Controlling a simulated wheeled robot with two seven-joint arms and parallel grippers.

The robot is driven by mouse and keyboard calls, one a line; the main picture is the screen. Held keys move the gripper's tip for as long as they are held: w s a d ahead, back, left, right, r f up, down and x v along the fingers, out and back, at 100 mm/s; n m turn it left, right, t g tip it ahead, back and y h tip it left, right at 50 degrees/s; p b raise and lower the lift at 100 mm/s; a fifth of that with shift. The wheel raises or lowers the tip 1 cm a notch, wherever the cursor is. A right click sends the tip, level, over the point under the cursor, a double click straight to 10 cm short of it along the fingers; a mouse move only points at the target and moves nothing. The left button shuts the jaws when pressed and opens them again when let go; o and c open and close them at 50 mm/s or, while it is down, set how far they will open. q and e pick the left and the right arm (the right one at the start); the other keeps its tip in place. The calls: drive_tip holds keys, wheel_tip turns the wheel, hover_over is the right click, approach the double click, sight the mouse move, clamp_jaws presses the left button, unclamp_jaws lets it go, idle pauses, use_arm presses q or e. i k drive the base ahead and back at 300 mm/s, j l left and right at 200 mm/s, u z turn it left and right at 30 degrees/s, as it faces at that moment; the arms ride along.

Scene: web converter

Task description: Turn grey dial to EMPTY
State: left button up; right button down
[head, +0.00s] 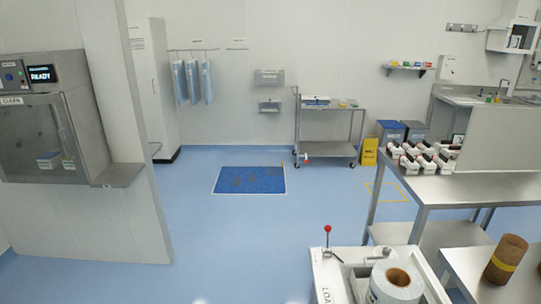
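No grey dial marked EMPTY can be made out. A white machine (322,272) stands at the bottom, cut off by the lower edge. A lever with a red ball knob (327,229) rises from its top. Neither of my grippers is in view.
A steel cabinet (97,150) with a lit display (42,74) is on the left wall. Steel tables (455,190) stand right, one with several red-and-white containers (408,165), another with a brown roll (507,258). A cart (328,149) stands behind. The blue floor (230,235) is open.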

sight(387, 251)
drive_tip(key=z, duration=1.45)
